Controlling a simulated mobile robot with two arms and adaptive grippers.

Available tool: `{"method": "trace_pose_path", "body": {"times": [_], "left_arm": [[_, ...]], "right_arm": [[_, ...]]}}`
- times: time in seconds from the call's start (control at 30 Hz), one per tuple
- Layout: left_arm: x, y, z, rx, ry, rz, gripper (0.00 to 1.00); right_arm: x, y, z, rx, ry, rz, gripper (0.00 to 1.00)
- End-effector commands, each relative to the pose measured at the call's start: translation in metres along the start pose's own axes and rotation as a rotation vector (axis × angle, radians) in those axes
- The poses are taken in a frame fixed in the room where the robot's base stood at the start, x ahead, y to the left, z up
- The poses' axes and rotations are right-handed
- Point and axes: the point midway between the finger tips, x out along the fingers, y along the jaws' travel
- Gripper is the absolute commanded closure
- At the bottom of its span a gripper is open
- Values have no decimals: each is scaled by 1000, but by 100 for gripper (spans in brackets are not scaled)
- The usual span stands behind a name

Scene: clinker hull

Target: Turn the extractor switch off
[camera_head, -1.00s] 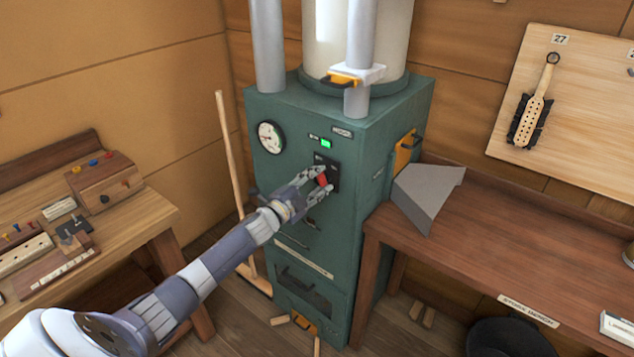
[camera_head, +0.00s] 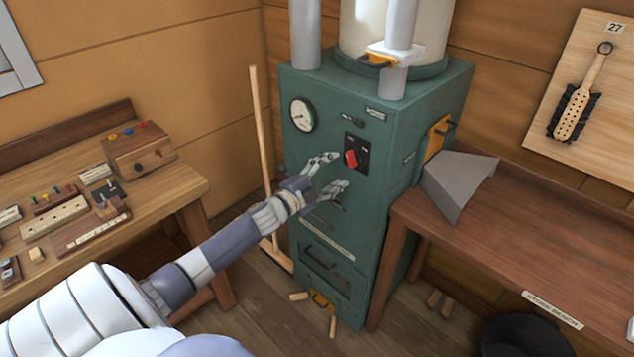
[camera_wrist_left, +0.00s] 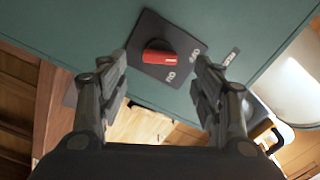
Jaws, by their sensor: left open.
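The extractor switch is a red rotary knob (camera_head: 351,158) on a black plate (camera_head: 361,143) on the front of the green cabinet (camera_head: 395,135). In the left wrist view the red knob (camera_wrist_left: 172,58) lies with its bar toward the OFF label, away from the ON label. My left gripper (camera_head: 336,172) is open and empty, in front of the switch and a little below left of it. In the wrist view its fingers (camera_wrist_left: 160,85) are spread, apart from the knob. The small lamp (camera_head: 352,121) above the switch looks dark. My right gripper is not in view.
A broom (camera_head: 259,130) leans left of the cabinet. A workbench with a wooden box (camera_head: 140,150) is at the left. A brown bench (camera_head: 500,235) with a grey scoop-like piece (camera_head: 455,185) is at the right. A black bucket (camera_head: 515,338) is below it.

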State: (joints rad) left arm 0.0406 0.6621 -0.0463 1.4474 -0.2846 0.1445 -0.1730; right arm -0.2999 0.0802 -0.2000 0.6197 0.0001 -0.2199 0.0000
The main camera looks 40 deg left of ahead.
Motion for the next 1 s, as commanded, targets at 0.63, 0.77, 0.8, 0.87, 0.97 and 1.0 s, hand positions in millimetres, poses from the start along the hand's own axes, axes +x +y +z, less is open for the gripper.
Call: {"method": "trace_pose_path", "body": {"times": [0.63, 0.77, 0.8, 0.87, 0.97, 1.0], "left_arm": [[-60, 0, 0, -1, -1, 0, 40], [-60, 0, 0, -1, -1, 0, 40], [-60, 0, 0, -1, -1, 0, 40], [-60, 0, 0, -1, -1, 0, 40], [-59, 0, 0, -1, -1, 0, 40], [-59, 0, 0, -1, -1, 0, 40]], "right_arm": [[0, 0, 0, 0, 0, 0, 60], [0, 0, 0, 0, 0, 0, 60], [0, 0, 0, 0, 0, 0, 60], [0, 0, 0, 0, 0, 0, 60], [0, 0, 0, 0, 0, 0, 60], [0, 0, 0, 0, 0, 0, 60]]}}
